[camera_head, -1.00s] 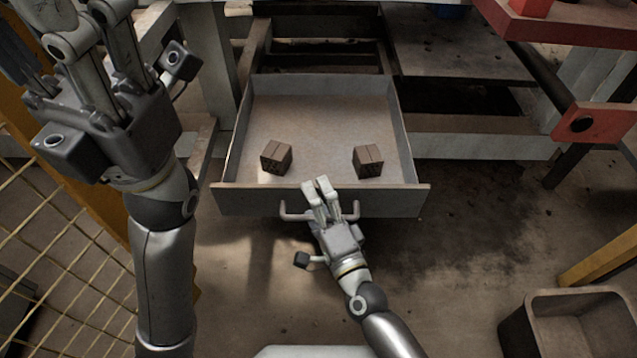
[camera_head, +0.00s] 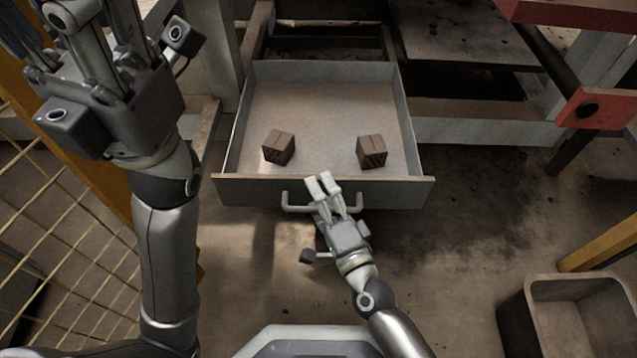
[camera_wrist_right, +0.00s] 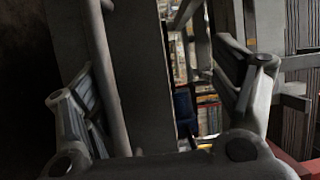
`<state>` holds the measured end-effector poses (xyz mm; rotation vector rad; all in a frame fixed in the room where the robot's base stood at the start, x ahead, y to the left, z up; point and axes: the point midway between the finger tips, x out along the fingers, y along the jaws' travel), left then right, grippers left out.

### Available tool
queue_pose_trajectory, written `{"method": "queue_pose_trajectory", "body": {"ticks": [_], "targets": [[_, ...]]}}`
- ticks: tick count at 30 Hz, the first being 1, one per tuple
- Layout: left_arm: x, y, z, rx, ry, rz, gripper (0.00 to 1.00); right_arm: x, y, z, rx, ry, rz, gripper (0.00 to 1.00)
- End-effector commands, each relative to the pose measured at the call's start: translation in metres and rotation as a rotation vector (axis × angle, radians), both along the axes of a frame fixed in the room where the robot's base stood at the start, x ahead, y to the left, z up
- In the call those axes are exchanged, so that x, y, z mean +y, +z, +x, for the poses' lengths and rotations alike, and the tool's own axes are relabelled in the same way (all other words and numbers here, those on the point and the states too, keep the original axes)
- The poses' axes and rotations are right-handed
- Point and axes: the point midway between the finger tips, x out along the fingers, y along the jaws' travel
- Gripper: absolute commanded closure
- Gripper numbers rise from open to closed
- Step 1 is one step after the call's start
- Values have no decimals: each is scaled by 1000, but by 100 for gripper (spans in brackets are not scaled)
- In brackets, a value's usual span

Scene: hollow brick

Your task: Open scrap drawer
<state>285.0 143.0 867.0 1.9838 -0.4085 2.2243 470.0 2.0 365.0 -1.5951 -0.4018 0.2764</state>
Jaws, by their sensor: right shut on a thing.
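The scrap drawer (camera_head: 237,187) is pulled well out of the bench frame in the head view. Two small brown hollow bricks (camera_head: 278,148) (camera_head: 371,152) lie apart inside it. My right gripper (camera_head: 323,186) is shut on the drawer's handle (camera_head: 295,207) at the middle of its front. The right wrist view shows the handle bar (camera_wrist_right: 106,75) running between the fingers, close to the drawer front (camera_wrist_right: 143,75). My left gripper (camera_head: 85,45) is raised at the upper left, away from the drawer. Its fingertips are cut off by the frame edge.
A yellow post and wire fence (camera_head: 60,225) stand at the left. An open bin (camera_head: 520,318) is on the floor at the lower right. A red part (camera_head: 597,108) projects at the upper right. The floor right of the drawer is clear.

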Motion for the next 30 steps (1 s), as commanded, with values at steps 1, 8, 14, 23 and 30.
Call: {"method": "queue_pose_trajectory", "body": {"ticks": [1, 8, 14, 23, 30], "targets": [[0, 1, 0, 0, 0, 0, 60, -7, 15, 2, -37, -20, 2, 37], [0, 2, -1, -3, 0, 0, 60, -14, 12, -12, -38, -20, 0, 42], [0, 2, -1, -4, 1, 1, 60, -19, 9, -25, -38, -21, 0, 46], [0, 2, -1, -6, 1, 1, 60, -26, 5, -45, -36, -17, 1, 52], [0, 3, -2, -8, 2, 3, 60, -31, 1, -62, -33, -14, 2, 55]]}}
